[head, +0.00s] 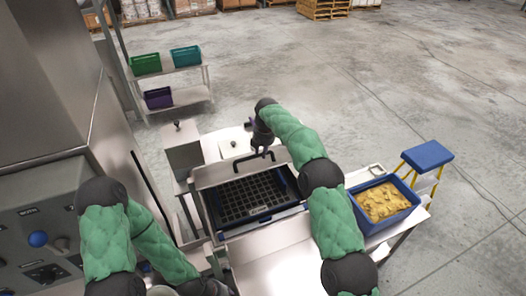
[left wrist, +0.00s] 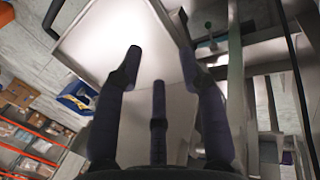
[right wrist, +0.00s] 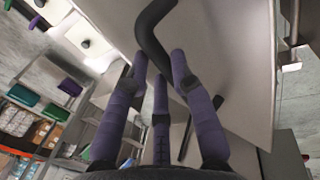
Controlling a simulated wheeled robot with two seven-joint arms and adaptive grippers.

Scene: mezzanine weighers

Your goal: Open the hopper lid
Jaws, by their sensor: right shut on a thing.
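The hopper (head: 208,212) stands in the middle of the head view, with a black grid (head: 250,196) showing in its mouth. The pale hopper lid (head: 215,174) is raised and tilted along the grid's far side. Its black bar handle (head: 243,160) is on the lid's upper part. My right gripper (head: 262,143) is shut on this handle. In the right wrist view the curved handle (right wrist: 150,28) runs between the fingers, with the lid plate (right wrist: 232,60) behind. My left gripper (left wrist: 160,75) has its fingers spread and empty, above a pale metal surface (left wrist: 105,35).
A blue tub (head: 365,219) of yellow pieces stands right of the hopper, near a blue-topped yellow stool (head: 427,155). A grey control panel (head: 30,240) is at the left. A rack with green, teal and purple bins (head: 158,98) stands behind. Open floor lies at right.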

